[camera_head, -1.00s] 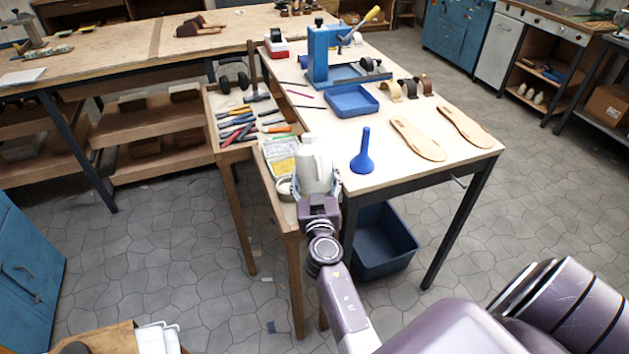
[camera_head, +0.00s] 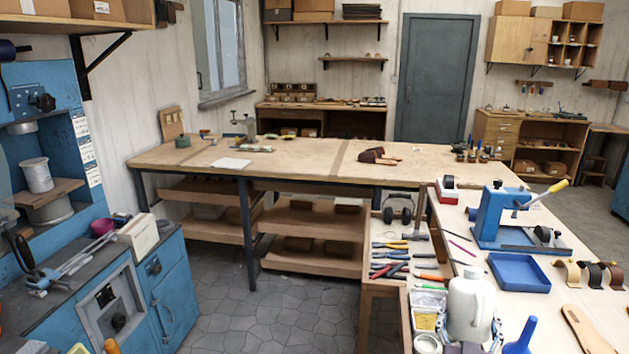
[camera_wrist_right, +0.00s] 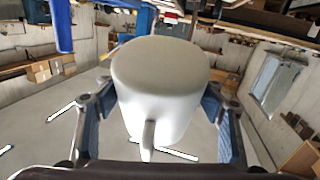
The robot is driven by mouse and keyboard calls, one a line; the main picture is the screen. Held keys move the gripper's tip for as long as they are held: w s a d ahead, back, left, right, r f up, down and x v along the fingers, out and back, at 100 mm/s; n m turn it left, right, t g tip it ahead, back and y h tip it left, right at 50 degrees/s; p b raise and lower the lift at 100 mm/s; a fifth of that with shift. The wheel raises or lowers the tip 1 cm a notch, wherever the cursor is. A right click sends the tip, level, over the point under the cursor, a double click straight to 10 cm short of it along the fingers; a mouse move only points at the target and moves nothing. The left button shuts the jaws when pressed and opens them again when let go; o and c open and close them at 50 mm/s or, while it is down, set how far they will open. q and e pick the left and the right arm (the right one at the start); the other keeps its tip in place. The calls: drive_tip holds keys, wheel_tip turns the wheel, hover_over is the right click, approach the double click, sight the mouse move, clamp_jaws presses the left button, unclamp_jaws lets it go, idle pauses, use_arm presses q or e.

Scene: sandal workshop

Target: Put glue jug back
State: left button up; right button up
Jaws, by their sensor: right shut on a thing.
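The glue jug (camera_head: 470,302) is a white jug with a narrower neck, upright at the bottom right of the head view. My right gripper (camera_head: 468,332) is shut on its body, one finger on each side; its lower part runs off the bottom edge. In the right wrist view the jug (camera_wrist_right: 160,75) fills the middle between the two blue-padded fingers, its handle toward the camera. The jug overlaps the right side of the narrow wooden side stand; I cannot tell whether its base touches anything.
A blue funnel (camera_head: 520,336) stands close right of the jug. Left of it are a tray with a yellow section (camera_head: 426,321) and a small round container (camera_head: 427,343). Hand tools (camera_head: 395,262), a blue tray (camera_head: 518,272) and a blue press (camera_head: 505,215) lie beyond. The long workbench (camera_head: 290,160) has free room.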

sight(452, 331)
drive_tip(key=s+a+r+n+t+y+b, duration=0.1)
drive_tip(key=s+a+n+t+y+b, duration=0.15)
drive_tip(key=s+a+n+y, duration=0.85)
drive_tip(key=w+d+m+h, duration=0.1)
drive_tip(key=w+m+h, duration=0.1)
drive_tip(key=m, duration=0.1)
drive_tip(key=w+d+m+g+h+p, duration=0.1)
drive_tip(key=w+d+m+h, duration=0.1)
drive_tip(key=m+h, duration=0.1)
drive_tip(key=w+d+m+h+p, duration=0.1)
drive_tip(key=w+m+h, duration=0.1)
drive_tip(key=m+h, duration=0.1)
drive_tip(key=shift+d+r, duration=0.2)
drive_tip(key=shift+r, duration=0.2)
drive_tip(key=w+d+h, duration=0.1)
drive_tip(key=w+d, duration=0.1)
drive_tip(key=w+d+f+m+g+h+p, duration=0.1)
drive_tip(key=w+d, duration=0.1)
drive_tip(key=d, duration=0.1)
drive_tip(key=w+d+f+m+h, duration=0.1)
drive_tip(key=w+d, duration=0.1)
drive_tip(key=shift+d+g+h, duration=0.3)
drive_tip(key=shift+g, duration=0.05)
drive_tip(key=shift+w+d+f+m, duration=0.25)
drive_tip(key=shift+d+m, duration=0.05)
drive_tip(key=shift+d, duration=0.05)
drive_tip(key=shift+f+b, duration=4.75)
drive_tip(key=shift+f, duration=5.05)
